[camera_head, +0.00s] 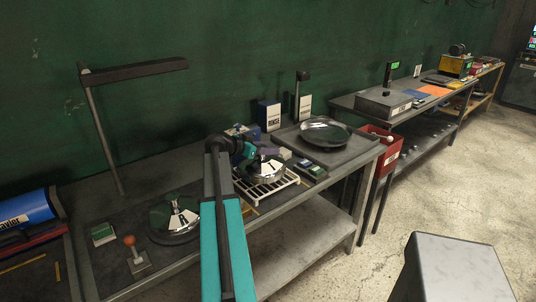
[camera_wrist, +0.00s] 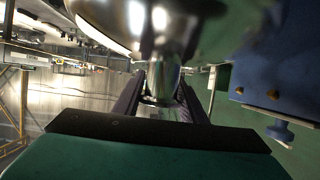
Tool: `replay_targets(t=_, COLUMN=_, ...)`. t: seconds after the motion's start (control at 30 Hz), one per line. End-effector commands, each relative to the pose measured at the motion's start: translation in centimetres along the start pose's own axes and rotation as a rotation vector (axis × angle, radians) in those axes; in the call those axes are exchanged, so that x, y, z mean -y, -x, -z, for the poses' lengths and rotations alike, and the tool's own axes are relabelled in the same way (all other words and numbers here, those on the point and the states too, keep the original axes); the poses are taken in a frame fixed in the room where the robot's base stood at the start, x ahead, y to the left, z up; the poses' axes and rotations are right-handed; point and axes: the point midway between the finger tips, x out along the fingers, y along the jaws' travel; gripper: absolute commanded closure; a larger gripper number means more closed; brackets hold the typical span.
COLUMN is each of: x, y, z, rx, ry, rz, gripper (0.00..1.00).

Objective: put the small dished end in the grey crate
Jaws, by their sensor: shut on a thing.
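My gripper (camera_wrist: 162,92) is shut on a shiny metal stem-like part in the wrist view. A mirror-bright rounded metal piece (camera_wrist: 125,18), seemingly the small dished end, fills the top of that view. In the head view, my teal arm reaches over the bench, with my gripper (camera_head: 262,154) at a shiny dish (camera_head: 268,173) over a white rack. I cannot tell whether the dish touches the rack. I cannot clearly make out a grey crate. A grey box with a label (camera_head: 383,104) stands on the far table, but its inside does not show.
A large dark dish (camera_head: 325,133) rests on a tray at the bench's right end. Another shiny dish (camera_head: 175,222) lies left of my arm, near an orange-knobbed stand (camera_head: 134,257). Blue-and-white boxes (camera_head: 269,116) stand behind. A red bin (camera_head: 384,152) is off the bench's end.

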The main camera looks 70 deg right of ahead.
Motion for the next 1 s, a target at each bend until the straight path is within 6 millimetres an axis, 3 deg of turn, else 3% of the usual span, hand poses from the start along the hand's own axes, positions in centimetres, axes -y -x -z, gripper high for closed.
replay_targets(t=0.37, x=1.7, y=-1.1, z=0.7, rx=-0.004, ry=-0.001, rz=0.000, gripper=1.00)
replay_targets(t=0.63, x=1.4, y=-2.0, z=-2.0, rx=-0.004, ry=0.000, rz=0.000, gripper=1.00)
replay_targets(t=1.0, x=1.4, y=-2.2, z=-2.3, rx=-0.004, ry=-0.001, rz=0.000, gripper=1.00)
